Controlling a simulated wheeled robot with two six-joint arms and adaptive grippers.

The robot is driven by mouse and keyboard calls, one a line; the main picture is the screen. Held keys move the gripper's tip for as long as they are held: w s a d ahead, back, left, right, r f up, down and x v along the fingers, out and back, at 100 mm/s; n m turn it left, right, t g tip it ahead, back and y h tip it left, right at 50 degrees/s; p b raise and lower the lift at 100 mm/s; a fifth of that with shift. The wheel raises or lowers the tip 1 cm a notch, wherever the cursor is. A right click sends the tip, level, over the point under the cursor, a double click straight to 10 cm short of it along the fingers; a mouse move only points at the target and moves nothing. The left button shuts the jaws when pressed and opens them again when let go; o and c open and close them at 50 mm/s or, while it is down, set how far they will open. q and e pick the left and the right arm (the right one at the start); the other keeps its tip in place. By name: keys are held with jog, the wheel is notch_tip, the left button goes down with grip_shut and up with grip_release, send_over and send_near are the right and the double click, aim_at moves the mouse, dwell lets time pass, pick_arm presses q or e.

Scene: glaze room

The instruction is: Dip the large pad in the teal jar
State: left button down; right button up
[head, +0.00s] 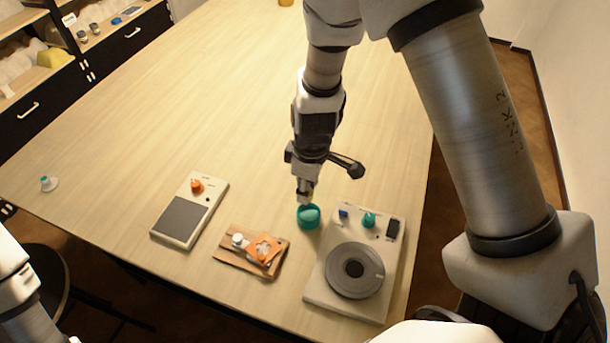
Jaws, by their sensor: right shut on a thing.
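The teal jar (308,223) stands on the table left of the turntable device, with a paler teal surface inside its rim. My right gripper (305,193) points down just above the jar's back rim. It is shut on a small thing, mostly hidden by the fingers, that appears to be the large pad. I cannot tell whether this thing touches the jar's contents. My left gripper is out of view; only part of that arm shows at the lower left.
A turntable device (322,290) stands close right of the jar. A wooden board (226,257) with a white-topped piece (238,240) and an orange piece (264,250) lies to its left. A flat device with an orange knob (197,185) is further left. The table's far half is mostly clear.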

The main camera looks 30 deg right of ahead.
jog(key=shift+s+d+r, duration=0.1)
jog(key=shift+s+d, duration=0.05)
jog(key=shift+s, duration=0.4)
jog(key=shift+s+d+p, duration=0.2)
jog(key=shift+s+p, duration=0.15)
jog(key=shift+s, duration=0.1)
jog(key=shift+w+a+f, duration=0.25)
jog(key=shift+w+f, duration=0.05)
jog(key=shift+f, duration=0.2)
jog(key=shift+f+b, duration=0.95)
jog(key=shift+s+d+f+b, duration=0.15)
jog(key=shift+f+b, duration=0.2)
jog(key=shift+f, duration=0.1)
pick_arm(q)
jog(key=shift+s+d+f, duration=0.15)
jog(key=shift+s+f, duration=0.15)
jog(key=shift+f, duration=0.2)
pick_arm(e)
jog(key=shift+f+b, duration=0.3)
jog(key=shift+b, duration=0.25)
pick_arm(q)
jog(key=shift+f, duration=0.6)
